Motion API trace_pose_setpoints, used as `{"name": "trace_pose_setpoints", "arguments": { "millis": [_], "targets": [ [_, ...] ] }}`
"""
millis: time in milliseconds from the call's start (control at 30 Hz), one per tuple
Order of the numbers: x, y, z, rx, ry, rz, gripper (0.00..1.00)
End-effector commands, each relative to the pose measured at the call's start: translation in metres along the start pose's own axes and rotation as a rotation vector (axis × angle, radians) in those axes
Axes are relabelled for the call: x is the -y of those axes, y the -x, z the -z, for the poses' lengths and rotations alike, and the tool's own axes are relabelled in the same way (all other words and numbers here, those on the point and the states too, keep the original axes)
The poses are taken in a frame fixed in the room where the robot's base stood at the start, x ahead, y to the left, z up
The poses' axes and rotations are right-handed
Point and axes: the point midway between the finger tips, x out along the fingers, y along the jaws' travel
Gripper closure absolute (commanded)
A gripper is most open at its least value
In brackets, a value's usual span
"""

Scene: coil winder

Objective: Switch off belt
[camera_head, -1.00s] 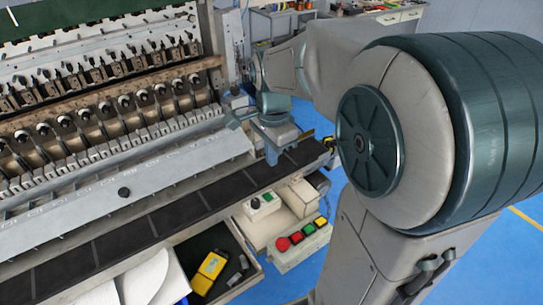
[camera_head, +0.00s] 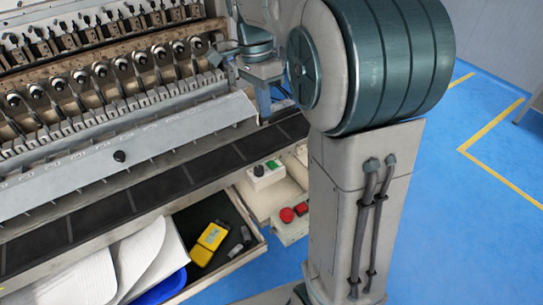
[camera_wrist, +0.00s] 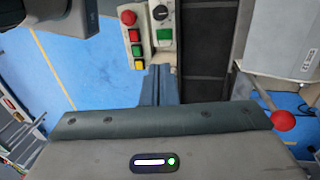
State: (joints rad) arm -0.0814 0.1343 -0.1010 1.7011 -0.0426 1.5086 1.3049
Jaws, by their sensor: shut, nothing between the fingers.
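The belt (camera_head: 160,195) is a dark segmented strip along the front of the machine; it also shows in the wrist view (camera_wrist: 206,45). Beside it is a small light control box (camera_head: 265,173) with a green button (camera_wrist: 163,34) and a black rotary knob (camera_wrist: 160,12). Next to it, a panel (camera_head: 290,230) carries a red mushroom button (camera_wrist: 128,17) and red, green and yellow push buttons (camera_wrist: 136,50). In the head view my arm hides part of this panel. My gripper (camera_head: 263,117) is shut and empty, above the belt, apart from the box. Its fingers show in the wrist view (camera_wrist: 160,70).
An open drawer (camera_head: 225,262) with a yellow device (camera_head: 209,240) lies below the belt, next to white sheets (camera_head: 140,262) and a blue bin (camera_head: 163,288). The coil winder (camera_head: 110,85) stands behind the belt. Blue floor (camera_head: 465,230) is clear at right.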

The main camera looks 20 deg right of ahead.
Motion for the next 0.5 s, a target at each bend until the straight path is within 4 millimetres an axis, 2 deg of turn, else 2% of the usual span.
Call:
{"name": "trace_pose_setpoints", "arguments": {
  "millis": [133,233,500],
  "targets": [
    [0.000,-0.004,0.000,0.000,0.000,-0.001,1.00],
    [0.000,-0.015,0.000,0.001,0.000,-0.002,1.00],
    [-0.001,-0.070,0.000,0.002,0.000,-0.005,1.00]
  ]
}}
